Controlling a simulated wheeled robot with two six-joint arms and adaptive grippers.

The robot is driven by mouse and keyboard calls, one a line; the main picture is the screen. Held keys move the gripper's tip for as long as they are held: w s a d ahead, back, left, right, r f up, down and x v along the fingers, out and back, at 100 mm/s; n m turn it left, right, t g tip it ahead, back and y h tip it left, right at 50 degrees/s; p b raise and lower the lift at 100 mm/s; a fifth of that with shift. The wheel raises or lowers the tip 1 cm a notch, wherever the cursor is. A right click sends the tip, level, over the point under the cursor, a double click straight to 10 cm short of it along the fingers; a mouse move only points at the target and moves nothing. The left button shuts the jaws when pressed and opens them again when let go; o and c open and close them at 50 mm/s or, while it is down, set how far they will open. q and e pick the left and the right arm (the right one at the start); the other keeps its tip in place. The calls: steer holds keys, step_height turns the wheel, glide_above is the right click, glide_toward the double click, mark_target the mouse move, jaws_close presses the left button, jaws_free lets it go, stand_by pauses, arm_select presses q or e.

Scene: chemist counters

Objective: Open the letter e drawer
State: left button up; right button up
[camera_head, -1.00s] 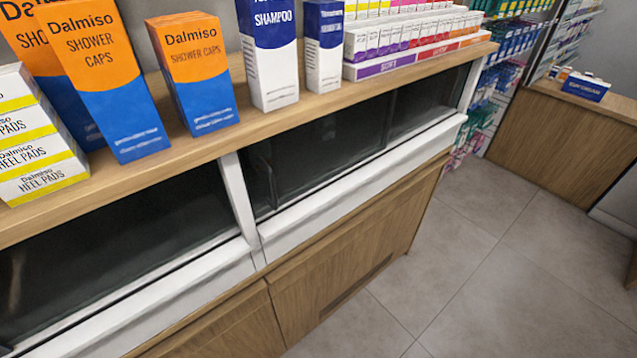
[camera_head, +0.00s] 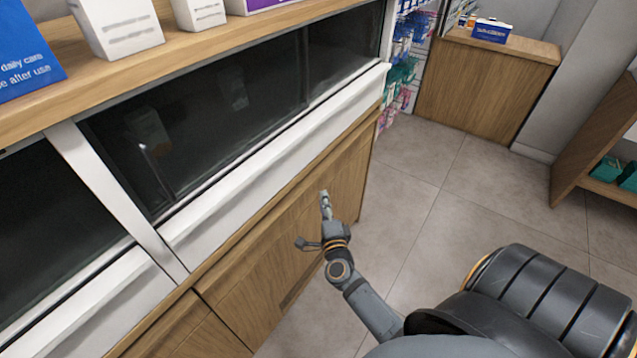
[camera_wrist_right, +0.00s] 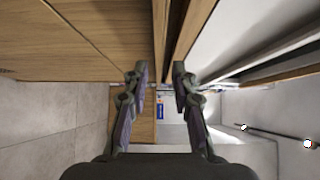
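No letter shows on any drawer front, so I cannot tell which one is the letter e drawer. A wide wooden front (camera_head: 262,268) lies under the counter's white ledge, with another wooden front (camera_head: 213,338) to its left. My right gripper (camera_head: 314,222) is open and empty, close to the right part of the wide front. In the right wrist view my right gripper (camera_wrist_right: 160,72) has its fingers apart, with a wooden panel edge (camera_wrist_right: 173,40) running up between and beyond the tips. I cannot tell whether they touch it. My left gripper is out of view.
White and blue boxes (camera_head: 118,28) stand on the wooden countertop (camera_head: 195,62) above dark glass (camera_head: 215,110). Open grey tiled floor (camera_head: 455,205) lies to the right. A wooden counter (camera_head: 480,85) stands at the back and a shelf unit (camera_head: 590,150) at the right.

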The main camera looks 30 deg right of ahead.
mark_target(318, 179)
steer(key=x, duration=0.9)
steer(key=shift+w, duration=0.2)
steer(key=shift+c, duration=0.4)
jaws_close()
